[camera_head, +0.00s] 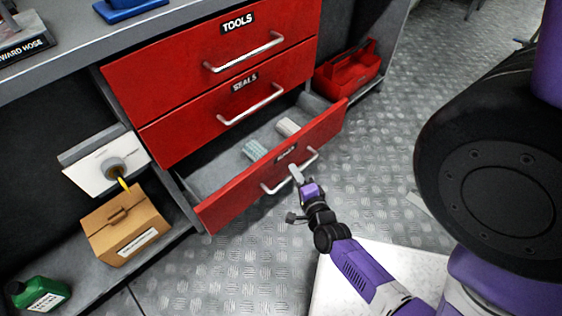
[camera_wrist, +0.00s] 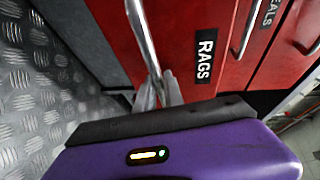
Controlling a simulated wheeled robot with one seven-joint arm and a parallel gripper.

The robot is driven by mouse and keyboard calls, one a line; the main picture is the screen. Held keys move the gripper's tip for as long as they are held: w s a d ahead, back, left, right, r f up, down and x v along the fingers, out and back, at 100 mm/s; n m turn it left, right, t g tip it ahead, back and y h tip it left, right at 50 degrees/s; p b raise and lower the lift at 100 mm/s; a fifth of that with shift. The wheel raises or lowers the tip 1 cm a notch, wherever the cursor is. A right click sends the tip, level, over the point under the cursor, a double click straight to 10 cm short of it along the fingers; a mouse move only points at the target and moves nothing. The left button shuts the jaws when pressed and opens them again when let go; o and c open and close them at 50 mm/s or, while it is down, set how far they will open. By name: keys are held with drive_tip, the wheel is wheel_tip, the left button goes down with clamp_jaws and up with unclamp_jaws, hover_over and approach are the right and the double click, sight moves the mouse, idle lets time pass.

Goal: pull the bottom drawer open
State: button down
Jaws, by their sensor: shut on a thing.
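The bottom drawer (camera_head: 225,201) is red, with a silver bar handle (camera_head: 272,187) on its front. It stands well out from the cabinet, and its grey inside shows in the head view. In the wrist view its red front carries a RAGS label (camera_wrist: 205,58), and the handle (camera_wrist: 141,35) runs down to my fingers. My gripper (camera_head: 296,174) is at the middle of the handle, shut on the bar. The fingers also show in the wrist view (camera_wrist: 158,92), partly hidden behind the purple gripper body.
Two folded cloths (camera_head: 255,150) lie in the drawer. Above are the shut SEALS drawer (camera_head: 205,122) and TOOLS drawer (camera_head: 160,82). A cardboard box (camera_head: 124,228) stands on the left shelf; a red toolbox (camera_head: 347,76) is at the right. Metal floor (camera_head: 245,265) is clear before the drawer.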

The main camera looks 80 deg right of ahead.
drive_tip(key=shift+s+a, duration=0.45)
drive_tip(key=shift+s, duration=0.25)
drive_tip(key=shift+s+a, duration=0.4)
drive_tip(key=shift+s, duration=0.35)
drive_tip(key=shift+s+a, duration=0.45)
drive_tip(key=shift+s, duration=0.25)
drive_tip(key=c, duration=1.5)
unclamp_jaws()
drive_tip(key=shift+o, duration=0.2)
drive_tip(key=p+v, duration=0.1)
drive_tip(key=v, duration=0.6)
drive_tip(key=shift+s+a+p, duration=0.2)
drive_tip(key=shift+a+p, duration=0.15)
drive_tip(key=shift+p, duration=0.05)
